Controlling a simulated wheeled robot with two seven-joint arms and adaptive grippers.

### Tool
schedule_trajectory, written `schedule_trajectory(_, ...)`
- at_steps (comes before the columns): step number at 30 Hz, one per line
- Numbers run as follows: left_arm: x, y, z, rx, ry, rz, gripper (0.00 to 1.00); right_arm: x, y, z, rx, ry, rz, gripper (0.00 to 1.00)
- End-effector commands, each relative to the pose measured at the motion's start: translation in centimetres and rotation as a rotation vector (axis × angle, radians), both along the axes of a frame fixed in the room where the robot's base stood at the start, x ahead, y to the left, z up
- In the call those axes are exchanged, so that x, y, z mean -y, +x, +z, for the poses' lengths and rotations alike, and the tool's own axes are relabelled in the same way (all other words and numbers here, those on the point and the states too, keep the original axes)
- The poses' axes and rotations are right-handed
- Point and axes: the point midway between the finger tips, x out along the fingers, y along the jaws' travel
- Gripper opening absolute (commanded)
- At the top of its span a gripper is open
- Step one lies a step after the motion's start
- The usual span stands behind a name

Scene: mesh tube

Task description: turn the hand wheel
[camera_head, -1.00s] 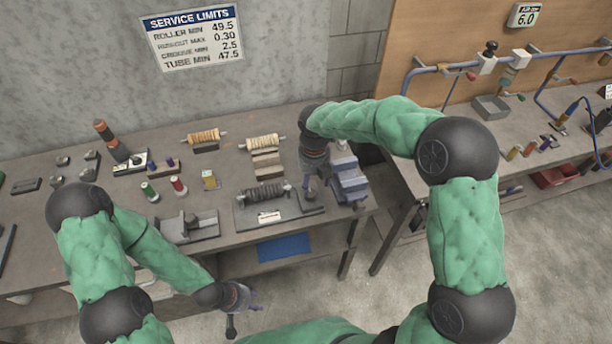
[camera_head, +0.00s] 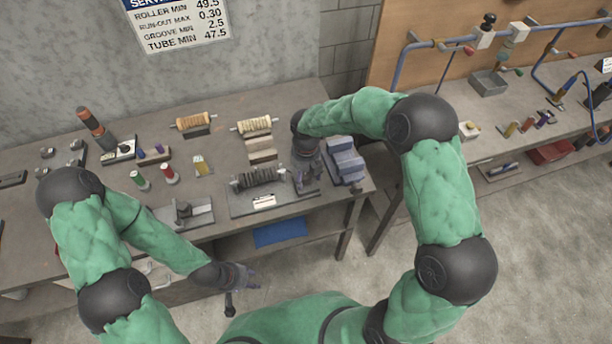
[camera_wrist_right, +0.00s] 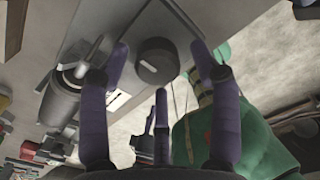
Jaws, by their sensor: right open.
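The hand wheel (camera_wrist_right: 157,62) is a dark round knob with a pale mark on its face. In the right wrist view it lies between and beyond the fingertips of my right gripper (camera_wrist_right: 160,60), whose purple fingers are spread and empty. In the head view my right gripper (camera_head: 309,184) is at the right end of the dark grooved roller (camera_head: 258,178) on its stand; I cannot pick out the wheel there. I cannot tell whether any finger touches it. My left gripper (camera_head: 246,280) hangs low in front of the bench, its jaws too small to judge.
A blue-grey block-shaped fixture (camera_head: 345,160) stands just right of my right gripper. A grey plate fixture (camera_head: 190,212) is left of the roller stand. A second bench with pipework (camera_head: 440,42) is at right.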

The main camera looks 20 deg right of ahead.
Motion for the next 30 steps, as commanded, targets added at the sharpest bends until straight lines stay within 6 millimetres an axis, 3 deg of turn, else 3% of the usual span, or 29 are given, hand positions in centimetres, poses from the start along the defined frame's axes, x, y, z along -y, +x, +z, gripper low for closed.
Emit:
schedule_trajectory(11, -0.01, 0.01, -0.04, 0.0, 0.0, 0.0, 0.4, -0.01, -0.01, -0.46, 0.0, 0.0, -0.001, 0.6)
schedule_trajectory(15, 0.0, 0.01, -0.05, 0.0, 0.0, 0.0, 0.4, -0.01, -0.03, -0.46, -0.001, 0.0, -0.001, 0.21)
schedule_trajectory(17, 0.0, 0.01, -0.05, 0.0, 0.0, 0.0, 0.4, -0.01, -0.06, -0.47, -0.001, 0.0, -0.001, 0.09)
schedule_trajectory(30, 0.0, 0.01, 0.06, 0.0, 0.0, 0.0, 0.4, -0.05, -0.26, -0.59, -0.008, -0.001, -0.046, 0.08)
